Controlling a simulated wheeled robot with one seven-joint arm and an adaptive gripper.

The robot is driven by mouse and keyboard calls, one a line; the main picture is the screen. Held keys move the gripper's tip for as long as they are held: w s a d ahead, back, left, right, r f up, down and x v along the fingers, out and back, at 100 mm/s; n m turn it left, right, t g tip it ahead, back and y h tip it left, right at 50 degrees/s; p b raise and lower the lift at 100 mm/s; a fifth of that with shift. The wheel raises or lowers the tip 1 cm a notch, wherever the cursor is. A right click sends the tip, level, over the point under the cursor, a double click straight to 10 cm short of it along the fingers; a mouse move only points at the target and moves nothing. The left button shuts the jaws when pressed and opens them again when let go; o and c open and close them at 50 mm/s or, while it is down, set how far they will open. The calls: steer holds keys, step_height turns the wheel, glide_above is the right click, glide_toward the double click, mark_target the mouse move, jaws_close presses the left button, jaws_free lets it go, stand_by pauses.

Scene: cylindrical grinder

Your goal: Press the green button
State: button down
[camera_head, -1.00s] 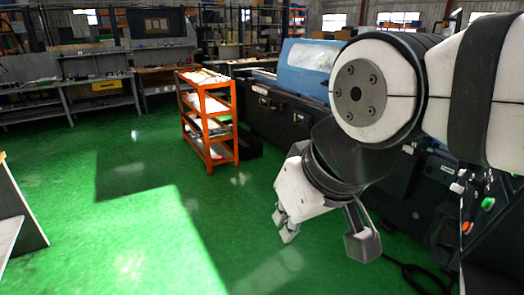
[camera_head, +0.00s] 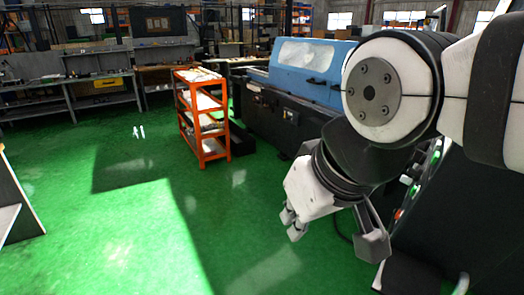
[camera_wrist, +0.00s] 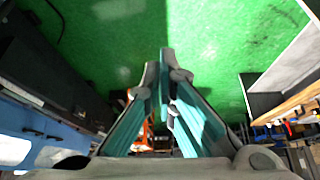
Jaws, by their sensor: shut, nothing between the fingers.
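A small green button (camera_head: 413,190) shows on the dark control panel at the right of the head view, just right of my wrist; it is small and blurred. A red button (camera_head: 398,214) sits below it. My gripper (camera_head: 291,223) points down and left over open floor, to the left of the panel and apart from it. In the wrist view my gripper (camera_wrist: 170,66) has its fingers together with nothing between them. The green button cannot be made out in the wrist view, and my arm hides part of the machine in the head view.
An orange shelf cart (camera_head: 203,115) stands left of the blue and black machine (camera_head: 305,72). Grey workbenches (camera_head: 100,92) line the back left, and a panel edge (camera_head: 18,205) shows at far left. The green floor (camera_head: 150,230) between them is clear.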

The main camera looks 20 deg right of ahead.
steer(key=shift+s+d, duration=0.25)
steer(key=shift+s, duration=0.05)
steer(key=shift+d, duration=0.15)
steer(key=w+d+f+n+g+h, duration=0.2)
steer(key=w+d+n+h, duration=0.3)
steer(key=d, duration=0.5)
steer(key=w+d+f+n+g+h+p, duration=0.1)
steer(key=w+d+f+n+g+h, duration=0.2)
steer(key=d+n, duration=0.7)
steer(key=w+d+f+n+g+h+p, duration=0.1)
steer(key=w+d+f+n+g+h, duration=0.2)
steer(key=w+d+n+g+h, duration=0.2)
steer(key=w+d+n+h, duration=0.2)
steer(key=w+d, duration=0.2)
steer(key=d, duration=0.2)
steer(key=shift+w+h, duration=0.3)
steer(key=shift+d, duration=0.1)
